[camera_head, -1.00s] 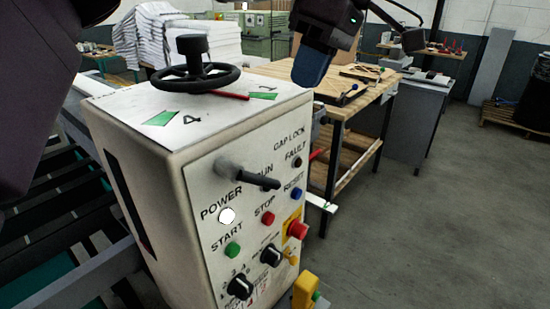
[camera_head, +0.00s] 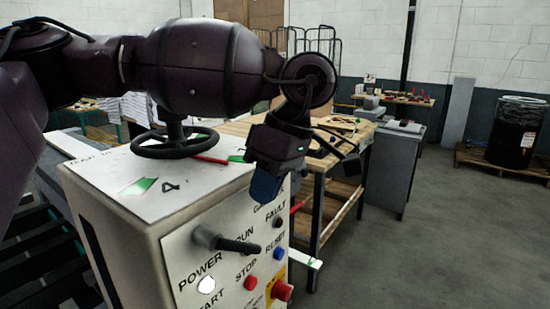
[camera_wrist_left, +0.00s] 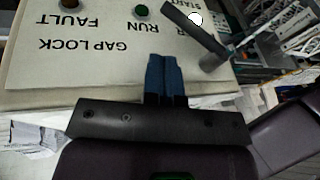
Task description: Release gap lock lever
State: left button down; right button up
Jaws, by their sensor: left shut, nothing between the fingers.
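The gap lock lever (camera_head: 235,245) is a dark handle on a grey hub, on the front panel of the white control box (camera_head: 130,205). It points right and slightly down, across the RUN lamp area. In the left wrist view the lever (camera_wrist_left: 195,28) shows upside down at upper right, with its hub beside it. My left gripper (camera_head: 266,188) is at the panel's upper right, above and right of the lever and apart from it. Its blue fingers (camera_wrist_left: 166,78) are shut together and empty, near the GAP LOCK lettering. My right gripper is out of view.
A black handwheel (camera_head: 175,142) and a red rod stand on the box top. A red emergency button (camera_head: 282,291) juts from the panel below the lever. A wooden workbench (camera_head: 330,150) stands behind at right.

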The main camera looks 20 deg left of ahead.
aim_at(228, 242)
pick_arm(q)
jog(key=f, duration=0.1)
jog(key=s+f, duration=0.1)
jog(key=s+a+f, duration=0.1)
jog(key=f, duration=0.1)
jog(key=shift+s+p, duration=0.1)
jog(key=shift+p, duration=0.3)
jog(key=shift+s+f, duration=0.3)
jog(key=shift+f, duration=0.2)
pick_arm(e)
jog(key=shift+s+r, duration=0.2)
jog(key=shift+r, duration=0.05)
